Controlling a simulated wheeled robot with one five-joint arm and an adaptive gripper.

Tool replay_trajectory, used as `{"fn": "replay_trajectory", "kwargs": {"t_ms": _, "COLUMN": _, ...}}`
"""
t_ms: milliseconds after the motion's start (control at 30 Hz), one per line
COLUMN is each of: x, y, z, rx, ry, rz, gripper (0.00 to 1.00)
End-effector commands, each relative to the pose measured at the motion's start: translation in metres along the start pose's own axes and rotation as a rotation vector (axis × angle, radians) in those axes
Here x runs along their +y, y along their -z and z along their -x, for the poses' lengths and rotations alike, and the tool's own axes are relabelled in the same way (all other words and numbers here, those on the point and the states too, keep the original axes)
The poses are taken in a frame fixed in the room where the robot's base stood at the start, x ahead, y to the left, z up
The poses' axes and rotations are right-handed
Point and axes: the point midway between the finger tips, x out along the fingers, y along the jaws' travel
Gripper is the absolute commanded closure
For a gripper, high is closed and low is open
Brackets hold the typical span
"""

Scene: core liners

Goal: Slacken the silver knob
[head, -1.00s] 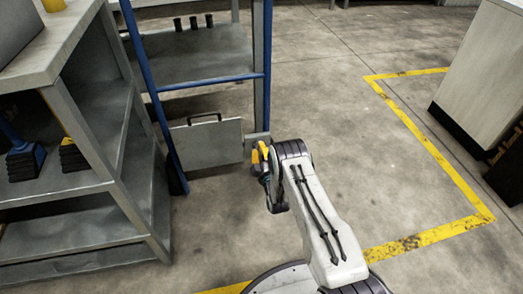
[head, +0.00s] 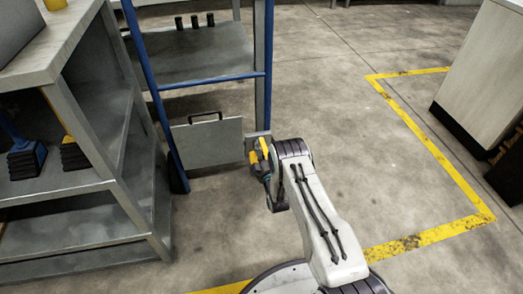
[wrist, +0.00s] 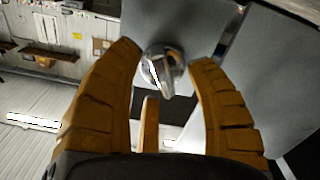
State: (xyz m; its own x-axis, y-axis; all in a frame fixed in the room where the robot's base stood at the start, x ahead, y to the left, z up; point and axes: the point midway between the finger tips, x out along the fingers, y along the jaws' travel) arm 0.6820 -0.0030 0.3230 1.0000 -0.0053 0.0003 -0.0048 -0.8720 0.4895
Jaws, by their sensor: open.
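The silver knob (wrist: 162,70) is a shiny round piece with a raised grip bar, on a flat grey panel (wrist: 188,22) in the wrist view. My gripper (wrist: 166,58) has its yellow-brown fingers open, one on each side of the knob, with visible gaps between fingers and knob. In the head view my gripper (head: 259,151) is at the grey upright of the blue-framed rack. The knob cannot be made out there, behind my gripper.
A blue-framed rack (head: 212,75) with a hanging grey panel (head: 208,143) stands to the left of my arm. Grey shelving (head: 62,187) is nearer left. A pale cabinet (head: 490,75) stands far right. The floor between, with yellow tape (head: 420,70), is clear.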

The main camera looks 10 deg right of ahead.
Motion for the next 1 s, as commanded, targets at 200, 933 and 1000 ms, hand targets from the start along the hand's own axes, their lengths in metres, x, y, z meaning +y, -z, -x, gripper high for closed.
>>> {"fn": "replay_trajectory", "kwargs": {"t_ms": 200, "x": 0.0, "y": -0.001, "z": 0.009, "rx": -0.002, "ry": 0.0, "rz": 0.0, "gripper": 0.5}}
{"fn": "replay_trajectory", "kwargs": {"t_ms": 933, "x": -0.001, "y": 0.0, "z": 0.108, "rx": -0.001, "ry": 0.003, "rz": 0.0, "gripper": 0.5}}
{"fn": "replay_trajectory", "kwargs": {"t_ms": 1000, "x": -0.001, "y": 0.0, "z": 0.113, "rx": 0.0, "ry": 0.002, "rz": 0.0, "gripper": 0.5}}
